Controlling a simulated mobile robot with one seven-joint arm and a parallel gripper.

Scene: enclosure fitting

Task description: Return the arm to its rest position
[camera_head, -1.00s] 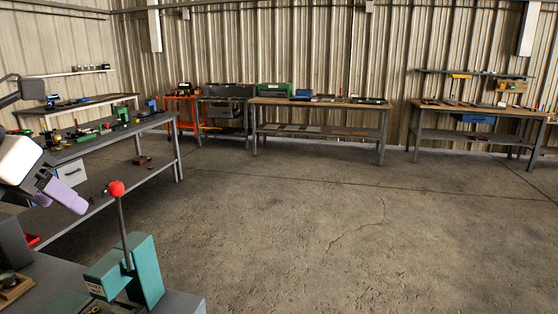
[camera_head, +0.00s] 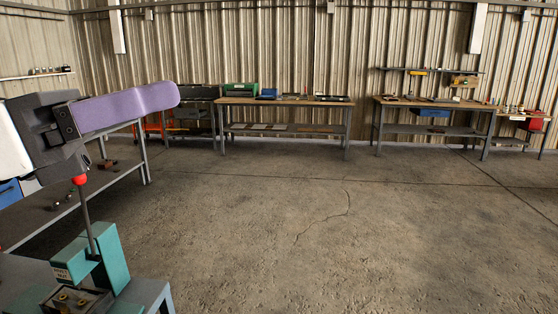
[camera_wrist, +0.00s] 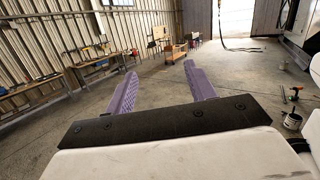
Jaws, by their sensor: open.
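My gripper (camera_wrist: 163,88) shows in the wrist view with its two purple fingers apart and nothing between them. In the head view my gripper (camera_head: 172,95) reaches in from the left edge, raised in the air, its purple finger pointing right. It is seen from the side there, so one finger hides the other. It stands above and in front of the teal lever press (camera_head: 112,260), whose red knob (camera_head: 79,180) shows just below the gripper's dark body.
Workbenches stand along the corrugated wall, among them a middle bench (camera_head: 285,101) and a right bench (camera_head: 436,104). A grey bench (camera_head: 147,165) is partly hidden behind my gripper. The concrete floor (camera_head: 330,230) in the middle is clear.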

